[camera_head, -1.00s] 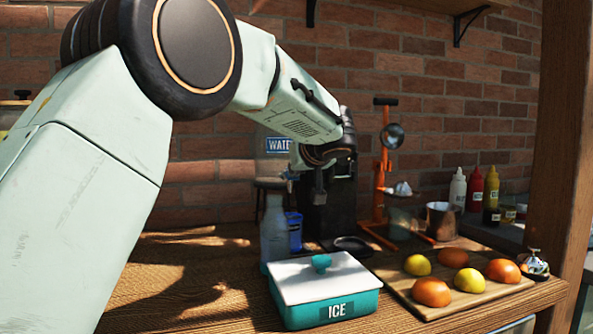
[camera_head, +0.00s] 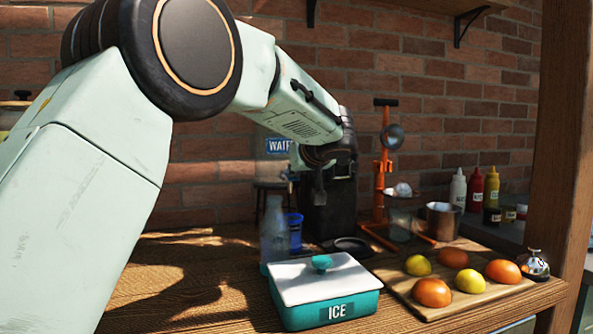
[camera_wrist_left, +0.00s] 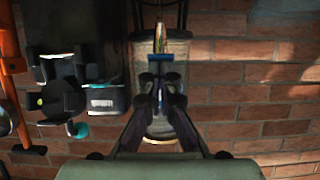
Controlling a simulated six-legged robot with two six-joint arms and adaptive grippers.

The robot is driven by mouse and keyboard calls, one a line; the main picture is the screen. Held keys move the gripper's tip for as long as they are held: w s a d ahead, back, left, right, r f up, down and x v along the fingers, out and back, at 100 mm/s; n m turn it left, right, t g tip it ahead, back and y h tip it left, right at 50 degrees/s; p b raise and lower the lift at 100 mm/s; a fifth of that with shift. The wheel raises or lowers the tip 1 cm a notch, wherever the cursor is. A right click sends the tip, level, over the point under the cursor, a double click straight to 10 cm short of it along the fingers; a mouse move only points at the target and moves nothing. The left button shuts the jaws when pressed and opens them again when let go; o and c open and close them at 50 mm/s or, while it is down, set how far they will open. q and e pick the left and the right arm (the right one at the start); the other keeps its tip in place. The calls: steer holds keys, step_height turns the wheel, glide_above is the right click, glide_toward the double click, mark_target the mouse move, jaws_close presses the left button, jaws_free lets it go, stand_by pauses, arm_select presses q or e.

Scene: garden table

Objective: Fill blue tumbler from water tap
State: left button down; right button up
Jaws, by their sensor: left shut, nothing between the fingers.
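The blue tumbler (camera_head: 295,232) stands on the table, partly hidden behind a clear bottle. The water dispenser (camera_head: 270,168) with a blue WATER label (camera_head: 279,145) stands behind it against the wall. Its small tap (camera_head: 290,176) shows above the tumbler. My left gripper (camera_head: 319,202) is shut and empty, pointing down to the right of the tap and above the tumbler's height. In the left wrist view my left gripper (camera_wrist_left: 161,88) overlaps the dispenser (camera_wrist_left: 187,62), and a brass tap-like piece (camera_wrist_left: 160,38) shows beyond the fingertips. I cannot tell whether water is in the tumbler. My right gripper is out of view.
The clear bottle (camera_head: 274,232) and ice box (camera_head: 325,293) stand in front. A black machine (camera_head: 330,212) is behind the gripper. A board (camera_head: 405,290) with fruit, an orange press (camera_head: 382,165), a metal cup (camera_head: 441,222) and a bell (camera_head: 534,265) are at the right.

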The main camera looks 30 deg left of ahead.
arm_select(q)
steer(key=shift+r, duration=0.75)
steer(key=shift+r+p, duration=0.15)
steer(key=shift+p, duration=0.15)
steer(key=s+d+r+p, duration=0.1)
steer(key=s+d+r, duration=0.1)
steer(key=r, duration=0.3)
steer(key=s+d+r+p, duration=0.2)
steer(key=d+r, duration=0.1)
steer(key=r, duration=0.2)
steer(key=shift+s+d+r, duration=0.35)
steer(key=shift+s, duration=0.05)
steer(key=shift+f, duration=0.1)
